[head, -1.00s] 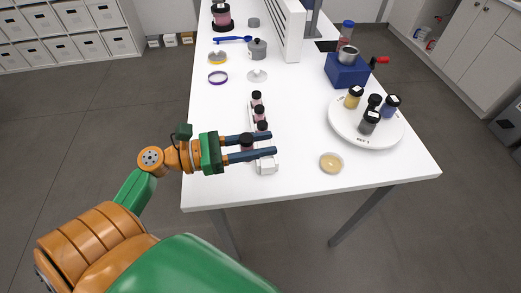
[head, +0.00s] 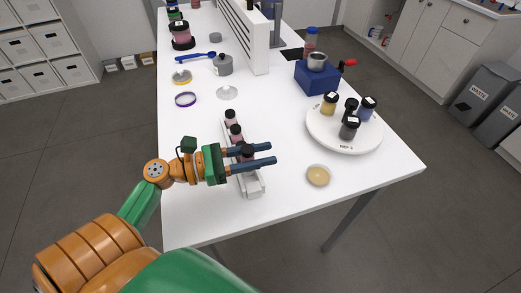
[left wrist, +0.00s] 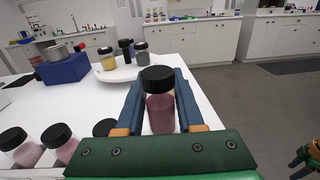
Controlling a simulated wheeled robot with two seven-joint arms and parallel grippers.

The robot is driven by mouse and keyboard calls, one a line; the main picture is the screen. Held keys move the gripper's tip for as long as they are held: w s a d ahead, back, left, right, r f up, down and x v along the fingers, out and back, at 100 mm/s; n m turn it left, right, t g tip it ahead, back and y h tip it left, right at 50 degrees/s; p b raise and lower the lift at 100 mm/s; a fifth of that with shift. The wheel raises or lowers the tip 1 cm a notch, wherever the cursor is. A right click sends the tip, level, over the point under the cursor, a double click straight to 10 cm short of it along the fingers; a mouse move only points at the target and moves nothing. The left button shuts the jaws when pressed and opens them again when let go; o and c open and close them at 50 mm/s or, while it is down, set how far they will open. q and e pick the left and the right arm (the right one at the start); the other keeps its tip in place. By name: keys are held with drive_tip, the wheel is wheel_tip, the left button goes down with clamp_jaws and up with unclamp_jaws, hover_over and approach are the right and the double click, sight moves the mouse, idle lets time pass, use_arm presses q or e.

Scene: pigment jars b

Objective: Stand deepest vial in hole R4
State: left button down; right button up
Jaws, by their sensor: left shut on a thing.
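My left gripper (head: 272,154) is shut on a vial with a black cap and mauve contents; the held vial (left wrist: 160,108) stands upright between the fingers in the left wrist view. In the head view the gripper is over a narrow white rack (head: 254,187), whose near end is bare. Black-capped pink vials stand in the rack's far part: a far vial (head: 230,117) and a second vial (head: 236,133). The left wrist view shows two pink vials (left wrist: 62,145) and another black cap (left wrist: 105,127) beside the gripper. The held vial's bottom and hole labels cannot be made out.
A round white plate (head: 322,138) with several jars is at the right, a shallow dish (head: 318,176) nearer. A blue box with a red crank (head: 318,78) stands behind. Rings, a grey pot (head: 222,65) and a white upright panel (head: 256,45) are farther back. Orange-green parts, possibly my right arm, show at the wrist view's lower right.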

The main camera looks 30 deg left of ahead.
use_arm(q)
drive_tip(key=shift+f+b, duration=0.85)
drive_tip(key=shift+f, duration=0.8)
drive_tip(key=shift+f+b, duration=0.6)
drive_tip(key=shift+f, duration=0.45)
drive_tip(key=shift+f, duration=0.2)
drive_tip(key=shift+c, duration=2.2)
unclamp_jaws()
